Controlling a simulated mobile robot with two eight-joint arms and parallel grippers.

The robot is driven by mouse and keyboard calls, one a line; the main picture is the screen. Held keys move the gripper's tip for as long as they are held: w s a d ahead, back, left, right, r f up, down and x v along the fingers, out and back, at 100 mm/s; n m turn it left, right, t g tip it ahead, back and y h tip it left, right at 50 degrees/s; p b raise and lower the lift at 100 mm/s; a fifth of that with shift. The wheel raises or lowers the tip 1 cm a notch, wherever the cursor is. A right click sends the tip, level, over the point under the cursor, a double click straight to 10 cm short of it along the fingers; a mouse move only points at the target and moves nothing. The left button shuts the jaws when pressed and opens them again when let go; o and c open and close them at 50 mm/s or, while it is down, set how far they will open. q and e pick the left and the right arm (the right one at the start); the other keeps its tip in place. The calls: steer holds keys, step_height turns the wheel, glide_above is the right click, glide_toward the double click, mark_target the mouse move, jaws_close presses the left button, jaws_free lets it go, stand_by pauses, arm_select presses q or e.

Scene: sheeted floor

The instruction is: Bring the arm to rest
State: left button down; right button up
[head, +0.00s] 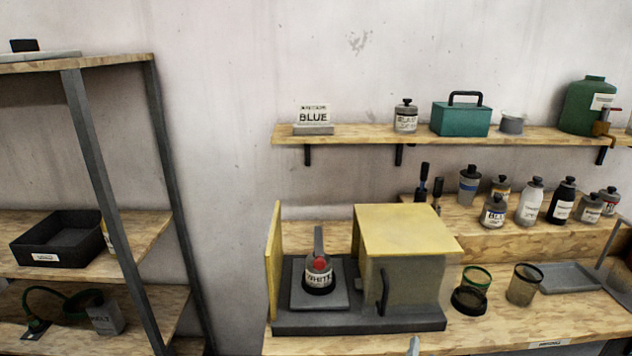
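Neither of my grippers can be made out in the head view. A small pale grey tip (413,346) shows at the bottom edge, and I cannot tell what it belongs to. On the bench stands a machine with a dark grey base (360,322), a yellow-topped housing (408,230) and a yellow panel (273,262) standing upright at its left. A bottle labelled WHITE (319,279) stands on the machine's grey plate, with a red part and a grey upright piece at its top.
Two mesh-like cups (523,285) and a grey tray (568,277) are on the bench right of the machine. Several bottles (530,202) stand on a raised step behind. A wall shelf (420,135) holds a teal box (461,119). A rack with a black bin (60,238) is at left.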

steer(key=s+d+f+m+g, duration=0.4)
steer(key=s+m, duration=0.1)
steer(key=m, duration=0.4)
steer(key=s+a+f+m+g+y+p, duration=0.2)
steer(key=s+a+f+m+g+y, duration=0.2)
steer(key=s+m, duration=0.6)
steer(key=a+f+m+y, duration=0.2)
steer(key=a+m, duration=0.1)
steer(key=m, duration=0.1)
steer(key=shift+s+f+m+g, duration=0.15)
steer(key=shift+f+m+g, duration=0.05)
steer(key=shift+m+g, duration=0.2)
